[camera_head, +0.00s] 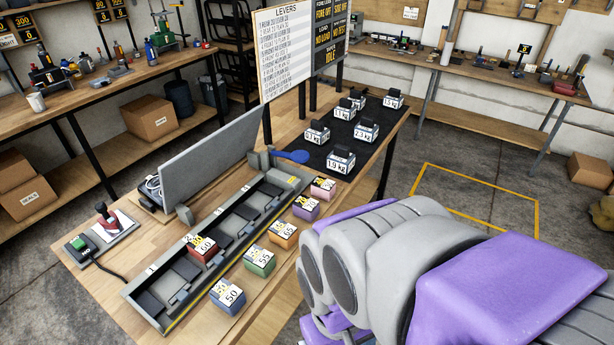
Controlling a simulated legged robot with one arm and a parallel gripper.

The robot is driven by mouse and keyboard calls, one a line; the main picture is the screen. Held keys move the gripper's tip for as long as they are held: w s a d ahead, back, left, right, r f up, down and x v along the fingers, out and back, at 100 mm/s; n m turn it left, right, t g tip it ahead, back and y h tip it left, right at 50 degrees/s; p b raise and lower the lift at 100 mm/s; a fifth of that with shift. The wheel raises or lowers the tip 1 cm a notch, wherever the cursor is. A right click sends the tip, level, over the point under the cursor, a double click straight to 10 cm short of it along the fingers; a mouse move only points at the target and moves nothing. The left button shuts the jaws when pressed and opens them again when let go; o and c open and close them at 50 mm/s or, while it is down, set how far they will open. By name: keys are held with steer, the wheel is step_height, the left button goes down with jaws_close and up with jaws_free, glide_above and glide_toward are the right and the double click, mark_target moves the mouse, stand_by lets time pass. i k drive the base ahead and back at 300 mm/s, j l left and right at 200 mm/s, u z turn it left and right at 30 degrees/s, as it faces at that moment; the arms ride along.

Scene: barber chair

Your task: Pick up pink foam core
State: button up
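The pink foam core (323,187) is a small pale pink block with a white and yellow label. It sits at the far end of a row of coloured blocks on the wooden table, just right of the long grey tray (176,330). A purple block (306,207) is its nearest neighbour. My arm, grey with purple covers, fills the lower right, nearer to the camera than the row. My gripper's fingers cannot be made out, and nothing of mine touches the pink core.
Orange (282,234), green (260,261) and blue (227,295) blocks continue the row. A red block (203,248) sits in the tray. Behind the pink core are a blue paddle-shaped thing (291,157) and a black mat (316,153) with several labelled weights. Floor is open at right.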

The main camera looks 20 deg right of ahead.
mark_target(324, 189)
steer(key=i+l, duration=0.15)
steer(key=l, duration=0.2)
steer(key=i+l, duration=0.15)
steer(key=l, duration=0.2)
steer(key=i+l, duration=0.15)
steer(key=l, duration=0.2)
steer(key=i+l, duration=0.2)
steer(key=l, duration=0.15)
steer(key=i+l, duration=0.15)
steer(key=l, duration=0.2)
steer(key=i+l, duration=0.15)
steer(key=l, duration=0.2)
